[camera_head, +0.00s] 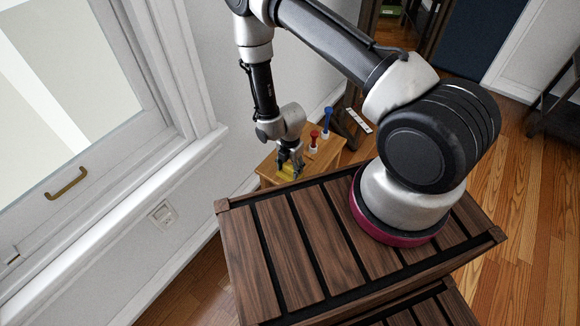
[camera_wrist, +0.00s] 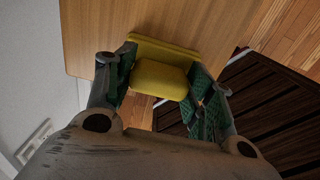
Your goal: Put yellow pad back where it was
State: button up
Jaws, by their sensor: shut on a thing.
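The yellow pad (camera_wrist: 160,80) sits between the two fingers of my gripper (camera_wrist: 162,90) in the wrist view. The fingers have green inner pads that close on its sides. A yellow strip (camera_wrist: 165,44) shows just beyond the pad, over the wooden tabletop. In the head view my gripper (camera_head: 290,160) points down at the near left part of the small wooden table (camera_head: 323,158), with some yellow (camera_head: 287,172) showing beneath it. I cannot tell whether the pad touches the tabletop.
A red-topped object (camera_head: 313,140) and a blue-topped object (camera_head: 327,120) stand on the table right of my gripper. A white strip with marks (camera_head: 359,120) lies behind. The wall and window sill (camera_head: 150,190) are close on the left. Wood floor (camera_head: 510,210) is open at right.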

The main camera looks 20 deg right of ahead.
jog(key=o, duration=0.9)
notch_tip(320, 180, up, 12)
notch_tip(320, 180, up, 14)
jog(key=m+t, duration=0.1)
jog(key=m, duration=0.4)
send_over(290, 165)
jog(key=w+d, duration=0.2)
jog(key=w, duration=0.1)
jog(key=s+d+r+m+t, duration=0.1)
jog(key=d+r+m, duration=0.15)
jog(key=r, duration=0.55)
jog(key=s+d+r+m, duration=0.1)
jog(key=d+r+m, duration=0.1)
jog(key=r+m, duration=0.35)
jog(key=s+d+r+m, duration=0.2)
jog(key=s+r+m, duration=0.2)
jog(key=s+r, duration=0.2)
jog(key=s+d+r+m+t, duration=0.1)
jog(key=s+d+r+m, duration=0.2)
jog(key=s+r, duration=0.4)
jog(key=s+d+r+m+t, duration=0.1)
jog(key=s+d+r+m, duration=0.2)
jog(key=s+r+m, duration=0.2)
jog(key=shift+s+d+r, duration=0.2)
jog(key=shift+s+r, duration=0.75)
jog(key=shift+s, duration=0.2)
